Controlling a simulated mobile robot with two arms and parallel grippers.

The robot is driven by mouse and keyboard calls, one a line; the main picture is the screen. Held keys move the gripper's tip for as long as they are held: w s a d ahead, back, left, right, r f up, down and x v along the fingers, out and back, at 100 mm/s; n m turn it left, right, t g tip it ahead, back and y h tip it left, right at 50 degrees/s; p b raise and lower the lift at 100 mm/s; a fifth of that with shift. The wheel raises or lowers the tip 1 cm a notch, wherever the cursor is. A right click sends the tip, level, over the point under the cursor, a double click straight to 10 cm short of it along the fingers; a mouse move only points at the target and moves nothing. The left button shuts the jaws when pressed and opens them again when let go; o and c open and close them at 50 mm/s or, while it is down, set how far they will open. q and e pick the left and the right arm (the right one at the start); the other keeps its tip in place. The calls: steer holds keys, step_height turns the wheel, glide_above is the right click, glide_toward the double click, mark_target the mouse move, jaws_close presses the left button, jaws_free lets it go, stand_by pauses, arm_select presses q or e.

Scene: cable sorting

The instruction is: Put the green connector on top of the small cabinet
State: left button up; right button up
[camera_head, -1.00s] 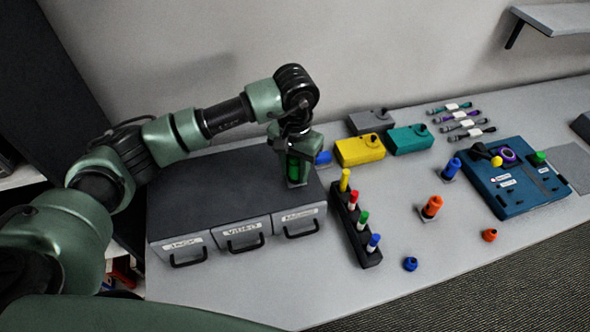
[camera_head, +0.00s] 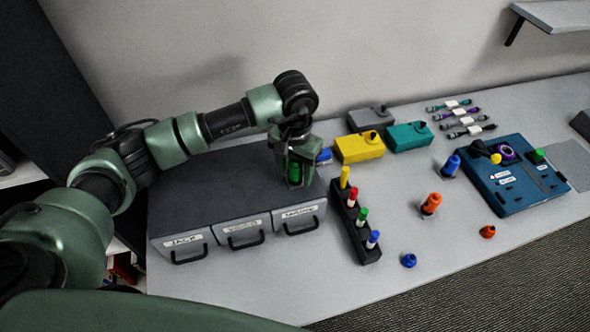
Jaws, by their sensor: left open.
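The green connector (camera_head: 295,171) stands upright at the right end of the top of the small dark grey cabinet (camera_head: 205,190), which has three labelled drawers, all shut. My left gripper (camera_head: 294,180) points down over the cabinet top, with its fingers on either side of the green connector. The left gripper is open around it; the fingers hide part of the connector, and I cannot tell whether they touch it. My right gripper is not in view.
A black rack (camera_head: 361,232) with coloured pegs stands right of the cabinet. Yellow (camera_head: 358,150), teal (camera_head: 409,138) and grey boxes sit behind. Orange (camera_head: 431,204) and blue connectors, and a blue panel (camera_head: 515,190), lie further right. The cabinet top's left part is clear.

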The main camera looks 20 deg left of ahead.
arm_select(q)
step_height(320, 180, up, 11)
steer(key=b, duration=0.5)
steer(key=shift+f, duration=0.2)
steer(key=shift+r, duration=0.75)
